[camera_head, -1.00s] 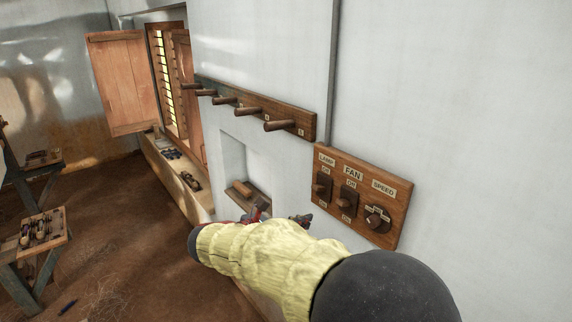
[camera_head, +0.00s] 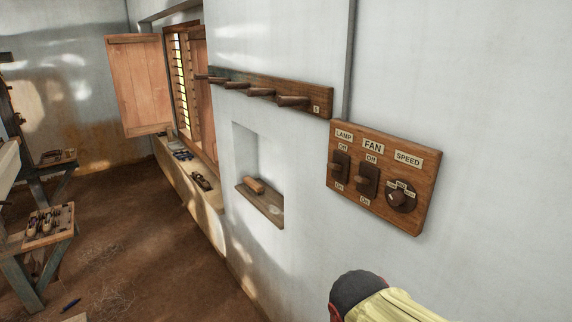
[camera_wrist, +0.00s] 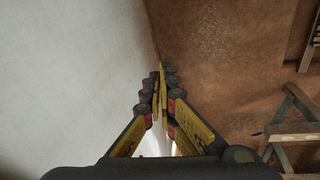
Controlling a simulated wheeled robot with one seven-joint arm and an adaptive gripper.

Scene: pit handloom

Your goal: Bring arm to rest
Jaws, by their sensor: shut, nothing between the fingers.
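My gripper (camera_wrist: 160,95) shows in the wrist view with its yellow and black fingers closed together and nothing between them. It points down along the white wall, over the brown floor, and touches nothing that I can see. In the head view only part of my yellow-sleeved arm shows at the bottom right, below the switch board; the gripper itself is out of that view.
The wooden switch board (camera_head: 421,213) with lamp, fan and speed controls is on the right wall. A peg rail (camera_head: 323,104) and a niche (camera_head: 244,150) are left of it. A tool stand (camera_head: 62,233) stands at left. Open floor (camera_head: 140,262) lies between.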

